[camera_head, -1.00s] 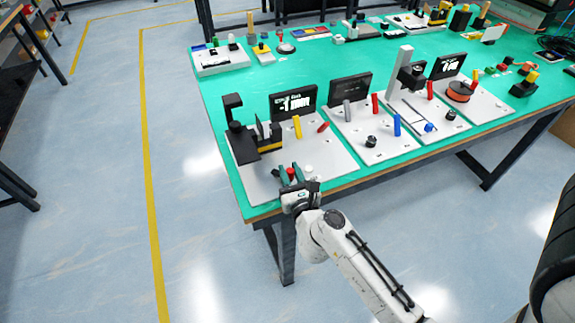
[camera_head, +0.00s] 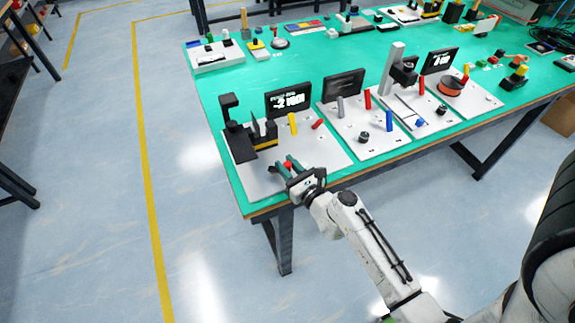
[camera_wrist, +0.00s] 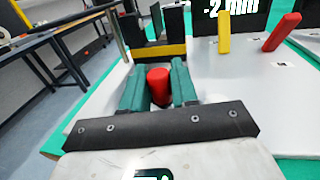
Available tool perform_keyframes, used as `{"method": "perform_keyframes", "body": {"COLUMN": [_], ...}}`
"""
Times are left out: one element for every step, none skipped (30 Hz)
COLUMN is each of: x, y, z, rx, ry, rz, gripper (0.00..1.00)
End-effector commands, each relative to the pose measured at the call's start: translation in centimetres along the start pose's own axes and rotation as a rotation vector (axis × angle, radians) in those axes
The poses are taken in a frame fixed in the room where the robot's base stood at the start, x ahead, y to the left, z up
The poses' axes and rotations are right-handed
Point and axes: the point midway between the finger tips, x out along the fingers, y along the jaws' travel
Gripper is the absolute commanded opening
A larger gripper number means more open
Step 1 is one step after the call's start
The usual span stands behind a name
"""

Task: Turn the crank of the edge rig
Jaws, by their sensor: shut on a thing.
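The edge rig's white base plate (camera_head: 260,181) lies at the near left corner of the green table. Its black upright frame and yellow-and-black block (camera_head: 265,137) stand toward the back of the plate. A small display (camera_head: 289,101) behind it reads about -2 mm. The crank's red knob (camera_head: 288,164) is at the plate's front. My gripper (camera_head: 287,167) is shut on this knob. In the wrist view the red knob (camera_wrist: 159,86) sits between the two green fingers. The crank arm below the knob is hidden by my fingers.
A yellow lever (camera_head: 293,123) and a red lever (camera_head: 317,124) stand right of the rig's block. Other plates with displays, levers and a black knob (camera_head: 364,138) fill the table's front to the right. The green table's left edge is clear.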

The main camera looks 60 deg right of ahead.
Motion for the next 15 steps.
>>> {"method": "perform_keyframes", "body": {"x": [-0.15,-0.15,-0.15,-0.15,-0.15,-0.14,-0.14,-0.13,-0.11,-0.1,-0.09,-0.07,-0.07,-0.06,-0.05], "y": [-0.06,-0.06,-0.06,-0.06,-0.06,-0.06,-0.06,-0.05,-0.04,-0.04,-0.04,-0.03,-0.03,-0.02,-0.02], "z": [-0.44,-0.44,-0.45,-0.45,-0.45,-0.43,-0.42,-0.39,-0.34,-0.31,-0.28,-0.25,-0.22,-0.2,-0.18], "rx": [0.0,0.0,0.0,0.0,0.0,0.0,-0.001,-0.001,0.0,-0.001,-0.001,0.0,0.0,0.0,0.0], "ry": [0.008,0.008,0.008,0.008,0.008,0.008,0.007,0.007,0.006,0.005,0.005,0.004,0.004,0.004,0.003], "rz": [-0.002,-0.002,-0.002,-0.003,-0.003,-0.003,-0.003,-0.003,-0.002,-0.002,-0.002,-0.002,-0.002,-0.002,-0.002], "gripper": [0.0,0.0,0.0,0.0,0.29,0.33,0.36,0.39,0.43,0.46,0.48,0.48,0.48,0.48,0.48]}}
